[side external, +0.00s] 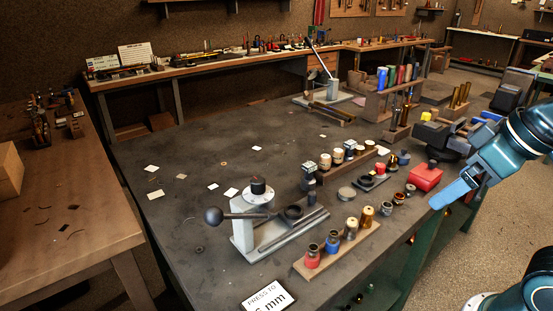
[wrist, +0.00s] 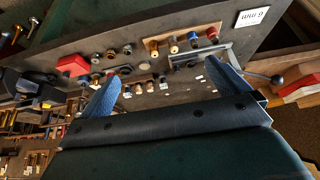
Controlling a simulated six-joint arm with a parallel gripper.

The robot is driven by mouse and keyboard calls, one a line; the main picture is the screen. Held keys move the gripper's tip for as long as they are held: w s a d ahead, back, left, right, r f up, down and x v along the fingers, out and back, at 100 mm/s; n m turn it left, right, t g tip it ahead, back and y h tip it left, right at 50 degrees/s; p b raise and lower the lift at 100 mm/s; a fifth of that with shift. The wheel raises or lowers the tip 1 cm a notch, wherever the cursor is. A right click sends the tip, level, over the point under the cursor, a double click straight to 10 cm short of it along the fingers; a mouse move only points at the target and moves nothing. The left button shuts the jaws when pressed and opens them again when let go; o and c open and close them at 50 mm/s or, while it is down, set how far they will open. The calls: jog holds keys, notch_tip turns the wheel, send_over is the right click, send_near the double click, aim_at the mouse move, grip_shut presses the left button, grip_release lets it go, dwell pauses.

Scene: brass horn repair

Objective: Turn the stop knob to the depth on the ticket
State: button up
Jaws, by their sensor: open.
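The ticket (side external: 265,297) lies at the table's front edge and reads "PRESS TO" with "mm" below; its digit is partly cut off. In the wrist view the ticket (wrist: 252,17) appears upside down, and its digit looks like a 6. The grey press (side external: 245,232) stands behind it, with a lever ending in a dark ball (side external: 214,215). A black knob (side external: 258,186) sits on top of the press; its marks are too small to read. My gripper (side external: 446,197) is open and empty at the table's right edge, far from the press. The wrist view shows both blue fingers (wrist: 162,72) apart.
A wooden rack (side external: 338,250) with several red, blue and brass pieces stands right of the press. A red box (side external: 426,177) lies near my gripper. Several small parts and a second rack stand between. The table's left part is mostly clear, with a few paper scraps.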

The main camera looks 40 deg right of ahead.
jog(key=c, duration=0.6)
jog(key=shift+w+a+r, duration=0.1)
jog(key=shift+w+r, duration=0.3)
jog(key=shift+r, duration=0.05)
jog(key=c, duration=0.5)
jog(key=w+a+r+n+g, duration=0.1)
jog(key=w+a+r+n, duration=0.25)
jog(key=w, duration=0.45)
jog(key=w+a+r+n+g, duration=0.25)
jog(key=w+r+n, duration=0.2)
jog(key=w, duration=0.25)
jog(key=shift+c, duration=0.2)
jog(key=w+a+f+n+g, duration=0.1)
jog(key=w+a+n+g, duration=0.1)
jog(key=w+a+n, duration=0.5)
jog(key=w+a, duration=0.6)
jog(key=shift+w+f, duration=0.15)
jog(key=shift+f, duration=0.15)
jog(key=shift+d+f, duration=0.1)
